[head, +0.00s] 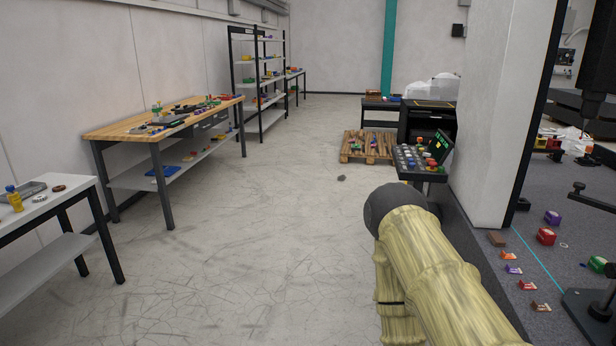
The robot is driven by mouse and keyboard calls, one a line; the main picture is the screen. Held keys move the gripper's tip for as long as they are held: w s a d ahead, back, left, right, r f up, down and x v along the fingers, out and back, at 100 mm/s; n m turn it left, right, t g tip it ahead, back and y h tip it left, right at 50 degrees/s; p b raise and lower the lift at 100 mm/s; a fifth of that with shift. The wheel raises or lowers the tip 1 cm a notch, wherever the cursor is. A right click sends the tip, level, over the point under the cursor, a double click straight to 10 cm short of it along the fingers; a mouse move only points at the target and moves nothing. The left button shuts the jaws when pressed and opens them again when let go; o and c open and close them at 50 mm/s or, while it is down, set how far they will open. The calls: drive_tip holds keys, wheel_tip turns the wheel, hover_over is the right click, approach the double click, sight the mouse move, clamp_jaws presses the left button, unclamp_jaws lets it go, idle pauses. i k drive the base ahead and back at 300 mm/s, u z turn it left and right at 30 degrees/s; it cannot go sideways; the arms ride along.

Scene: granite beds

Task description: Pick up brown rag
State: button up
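I cannot pick out the brown rag for certain. A small dark grey-brown lump (341,178) lies on the open floor in front of the pallet; it is too small to tell what it is. A small brown block-like thing (497,240) lies on the dark granite surface (560,270) at the right, and I cannot tell whether it is cloth. My arm, in a pale yellow cover with a dark rounded joint, fills the lower right. My gripper does not show.
A white table (48,205) and a wood-topped workbench (130,127) stand along the left wall, with shelves (262,97) beyond. A wooden pallet (352,157), a control panel (412,175) and a white pillar (485,120) stand ahead right. The middle floor is largely clear.

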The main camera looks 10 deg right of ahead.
sight(498, 241)
drive_tip(key=z, duration=0.1)
drive_tip(key=i, duration=1.7)
drive_tip(key=z, duration=0.45)
